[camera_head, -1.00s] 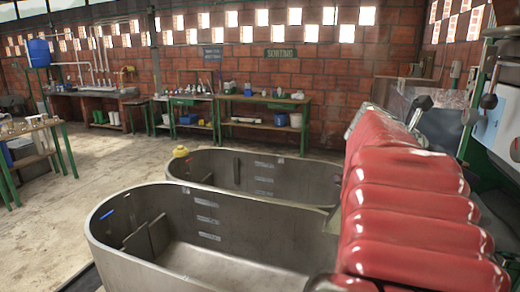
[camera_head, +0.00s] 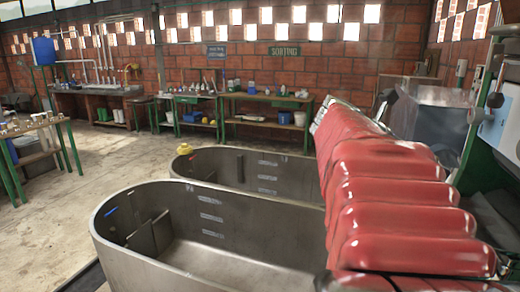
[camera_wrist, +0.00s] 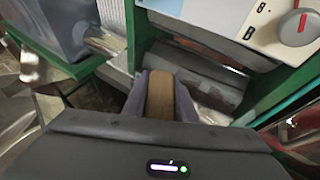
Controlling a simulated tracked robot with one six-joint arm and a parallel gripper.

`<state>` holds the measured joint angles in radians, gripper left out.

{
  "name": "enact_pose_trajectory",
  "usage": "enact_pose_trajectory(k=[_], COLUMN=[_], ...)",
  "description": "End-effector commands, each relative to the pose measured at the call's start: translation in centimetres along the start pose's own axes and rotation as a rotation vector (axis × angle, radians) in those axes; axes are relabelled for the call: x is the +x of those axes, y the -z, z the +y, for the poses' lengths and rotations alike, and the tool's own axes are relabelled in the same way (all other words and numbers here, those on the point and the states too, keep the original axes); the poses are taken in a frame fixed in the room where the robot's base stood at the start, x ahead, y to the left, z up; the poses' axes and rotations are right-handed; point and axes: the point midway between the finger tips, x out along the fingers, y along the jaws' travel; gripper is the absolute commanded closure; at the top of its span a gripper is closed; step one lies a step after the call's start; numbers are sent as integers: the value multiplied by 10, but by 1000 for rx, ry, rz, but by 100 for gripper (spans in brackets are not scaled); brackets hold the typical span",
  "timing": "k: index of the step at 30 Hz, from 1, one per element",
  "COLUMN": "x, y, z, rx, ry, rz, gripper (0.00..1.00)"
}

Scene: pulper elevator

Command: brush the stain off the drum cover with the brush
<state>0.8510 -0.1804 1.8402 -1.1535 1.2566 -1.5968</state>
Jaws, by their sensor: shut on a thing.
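In the wrist view my gripper (camera_wrist: 160,90) is shut on a wooden-backed brush (camera_wrist: 160,100), with a grey-purple finger on each side. The brush's bristles are hidden from this camera. Just beyond the fingers is a curved grey metal surface (camera_wrist: 205,75) inside a green frame; it may be the drum cover, but I cannot tell for sure. I cannot tell whether the brush touches it. I cannot make out a stain. In the head view my red arm covers much of the right side, and the gripper and brush are hidden.
A green machine frame (camera_wrist: 125,45) and a control panel with a red-marked knob (camera_wrist: 297,22) stand close to my gripper. A grey metal housing (camera_head: 437,125) is at the right. Metal tanks (camera_head: 150,225) stand in front, with open floor (camera_head: 60,220) at the left.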

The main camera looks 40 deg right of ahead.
Motion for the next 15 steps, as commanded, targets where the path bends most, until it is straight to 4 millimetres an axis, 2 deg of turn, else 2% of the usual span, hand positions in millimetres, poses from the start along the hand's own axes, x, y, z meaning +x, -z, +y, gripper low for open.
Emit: enact_pose_trajectory(k=[15], x=[-30], y=[13], z=[18], rx=[-1], ry=[-1], rz=[0], gripper=[100])
